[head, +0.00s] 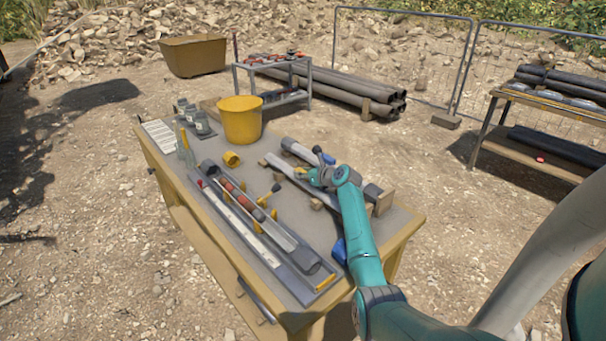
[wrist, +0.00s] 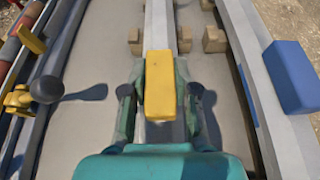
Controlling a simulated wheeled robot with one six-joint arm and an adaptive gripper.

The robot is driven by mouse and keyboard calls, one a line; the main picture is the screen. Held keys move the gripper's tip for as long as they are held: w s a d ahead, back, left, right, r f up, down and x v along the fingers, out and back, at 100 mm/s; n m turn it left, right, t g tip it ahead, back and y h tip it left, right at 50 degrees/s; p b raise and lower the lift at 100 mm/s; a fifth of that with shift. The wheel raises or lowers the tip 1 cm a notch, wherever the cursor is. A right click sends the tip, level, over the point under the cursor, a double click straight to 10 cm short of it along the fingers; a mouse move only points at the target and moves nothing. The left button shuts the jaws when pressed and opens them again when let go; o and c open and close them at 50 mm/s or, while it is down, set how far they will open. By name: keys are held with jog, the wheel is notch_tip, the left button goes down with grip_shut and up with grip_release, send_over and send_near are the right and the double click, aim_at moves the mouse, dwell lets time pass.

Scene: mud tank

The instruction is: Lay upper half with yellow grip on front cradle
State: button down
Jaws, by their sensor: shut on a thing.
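My gripper (wrist: 160,105) is shut on the yellow grip (wrist: 160,72) of a pale grey half tube. This upper half (wrist: 164,22) runs straight away from me in the wrist view; in the head view its far part (head: 282,167) shows left of my gripper (head: 312,176). Wooden cradle blocks (wrist: 134,45) lie on both sides of it, and one block (head: 316,204) shows in the head view. I cannot tell whether the half touches them. The second half (wrist: 238,40), with a blue grip (wrist: 292,76), lies parallel to the right. My arm hides part of both halves.
A yellow bucket (head: 240,121), a yellow ring (head: 231,159) and jars (head: 202,124) stand behind. A blue object (head: 340,250) sits near the right edge.

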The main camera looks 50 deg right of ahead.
jog(key=shift+f, duration=0.3)
jog(key=c, duration=0.9)
grip_release()
jog(key=shift+f, duration=0.15)
jog(key=shift+r, duration=0.35)
jog(key=shift+s+r, duration=0.2)
jog(key=shift+s, duration=0.15)
jog(key=v, duration=1.1)
jog(key=shift+s+a+r, duration=0.1)
jog(key=shift+s+a, duration=0.05)
